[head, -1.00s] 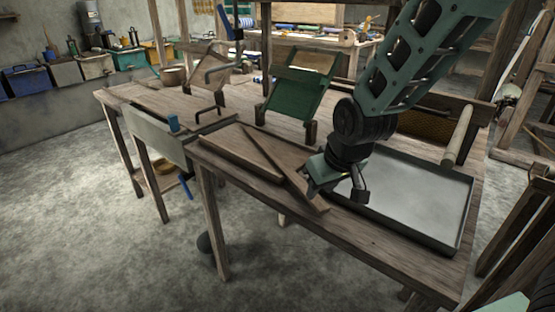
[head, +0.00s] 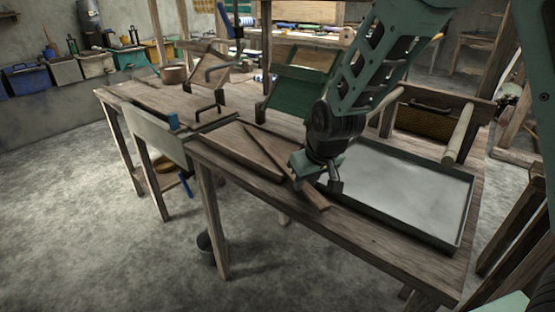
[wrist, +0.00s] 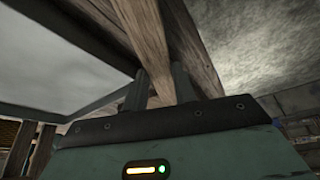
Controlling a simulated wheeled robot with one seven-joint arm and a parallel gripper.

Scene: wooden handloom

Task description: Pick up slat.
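The slat (head: 266,148) is a long, thin brown wooden strip lying diagonally on the workbench, its near end by the front edge. My gripper (head: 316,184) is low over the slat's near part, pointing down, and hides some of it. In the wrist view, the two fingers of my gripper (wrist: 158,80) stand apart, with the wood of the slat (wrist: 160,40) running between them. I see no clear sign that the fingers press on it.
A shallow grey metal tray (head: 462,215) lies just right of my gripper. A flat wooden board (head: 228,150) lies left of the slat. A green stand (head: 295,92) is behind it. The bench (head: 385,245) is bare along its front edge.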

